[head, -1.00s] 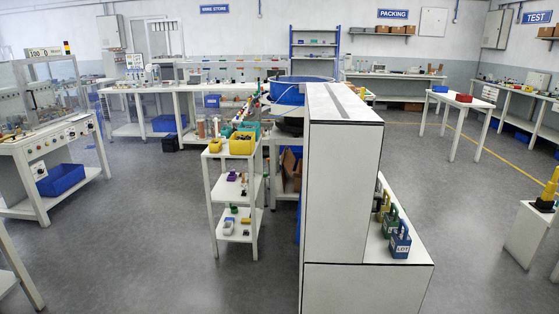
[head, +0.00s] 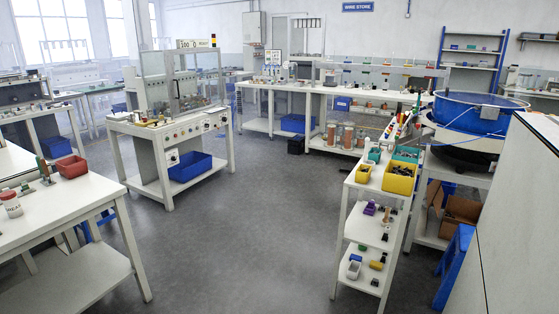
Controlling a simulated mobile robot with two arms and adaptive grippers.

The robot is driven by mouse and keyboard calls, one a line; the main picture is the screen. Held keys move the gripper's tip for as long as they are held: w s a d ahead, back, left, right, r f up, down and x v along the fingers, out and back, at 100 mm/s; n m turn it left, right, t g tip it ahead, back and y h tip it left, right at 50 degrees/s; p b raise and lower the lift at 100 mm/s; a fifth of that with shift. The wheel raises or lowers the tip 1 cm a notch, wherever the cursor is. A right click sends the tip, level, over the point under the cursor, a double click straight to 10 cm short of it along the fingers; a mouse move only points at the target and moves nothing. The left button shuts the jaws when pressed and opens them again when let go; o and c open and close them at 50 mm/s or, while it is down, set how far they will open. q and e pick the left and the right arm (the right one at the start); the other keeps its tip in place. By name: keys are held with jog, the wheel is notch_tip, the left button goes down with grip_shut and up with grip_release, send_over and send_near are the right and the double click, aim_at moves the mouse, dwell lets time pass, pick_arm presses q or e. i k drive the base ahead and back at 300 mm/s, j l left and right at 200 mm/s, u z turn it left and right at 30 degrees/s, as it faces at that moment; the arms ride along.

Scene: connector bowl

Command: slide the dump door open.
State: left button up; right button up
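A large blue bowl (head: 478,113) with a dark underside stands at the right of the head view, on a white bench (head: 455,178). I cannot make out a dump door on it from here. The bowl's lower right side is partly hidden behind a tall white cabinet (head: 520,215). Neither of my grippers is in view.
A white shelf cart (head: 343,232) with yellow bins (head: 400,178) stands before the bowl. A machine table (head: 170,138) with a blue bin (head: 190,166) is at left centre. A white table (head: 60,220) is at near left. Grey floor (head: 250,240) between them is clear.

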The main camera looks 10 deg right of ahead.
aim_at(416, 134)
jog(key=i+z, duration=0.3)
jog(key=i, duration=0.2)
jog(key=i+z, duration=0.3)
jog(key=i, duration=0.15)
jog(key=i+j+z, duration=0.15)
jog(key=i+z, duration=0.15)
jog(key=i, duration=0.2)
jog(key=i+j+z, duration=0.3)
jog(key=i, duration=0.15)
